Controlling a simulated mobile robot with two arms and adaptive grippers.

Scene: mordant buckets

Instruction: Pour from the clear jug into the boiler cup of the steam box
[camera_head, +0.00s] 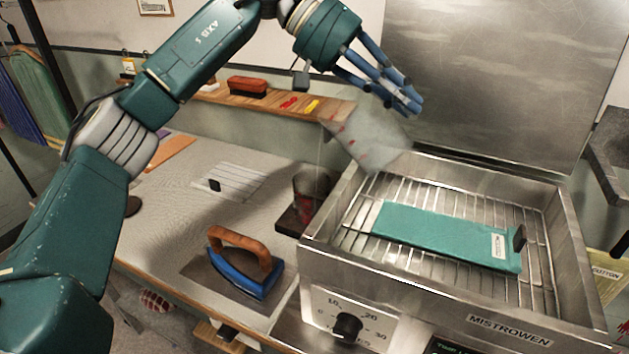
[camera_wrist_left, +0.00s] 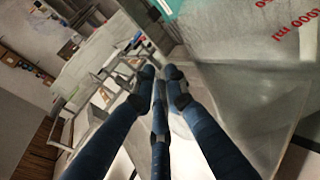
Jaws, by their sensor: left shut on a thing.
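My left gripper (camera_head: 404,102) is shut on the clear jug (camera_head: 368,138) and holds it in the air, left of the steam box's open lid. The jug is tipped with its mouth down to the left; red marks show on its wall. A thin, faint line runs down from its lip to the boiler cup (camera_head: 314,184). The cup is see-through with red marks and stands on a dark base at the left side of the steam box (camera_head: 390,270). In the left wrist view the jug (camera_wrist_left: 245,85) fills the right side, beside my blue fingers. The jug's handle is hard to make out.
A teal folded cloth (camera_head: 445,236) lies on the box's wire rack. A blue iron (camera_head: 243,272) with an orange handle stands on the table (camera_head: 175,230). A shelf (camera_head: 240,101) behind holds a brush and small red and yellow pieces. The table's middle is mostly clear.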

